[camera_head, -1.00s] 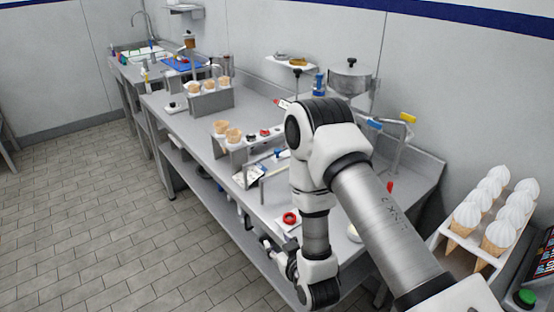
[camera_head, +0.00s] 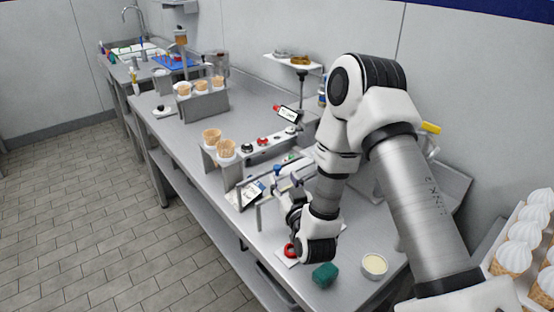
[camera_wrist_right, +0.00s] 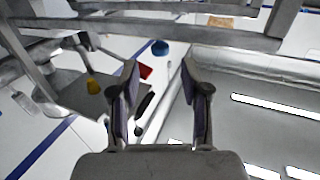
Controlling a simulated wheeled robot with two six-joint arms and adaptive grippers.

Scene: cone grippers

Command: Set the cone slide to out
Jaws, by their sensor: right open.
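A steel cone stand (camera_head: 236,168) holds two empty wafer cones (camera_head: 220,141) at its left end, on the middle of the counter. Which part of it is the slide, and how it is set, I cannot tell. My right gripper (camera_wrist_right: 159,80) is open and empty, its two fingers apart in the right wrist view. In the head view, the right arm reaches down over the counter, right of and nearer than the stand; its fingertips are hard to make out. In the wrist view, a black-ended thin piece (camera_wrist_right: 145,103) shows between the fingers, apparently beyond them. My left gripper is out of view.
A red ring-shaped knob (camera_head: 291,250), a green block (camera_head: 325,274) and a white round tub (camera_head: 374,266) are near the right wrist. A second cone rack (camera_head: 203,104) stands farther back. Cream-topped cones (camera_head: 524,238) stand at the right.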

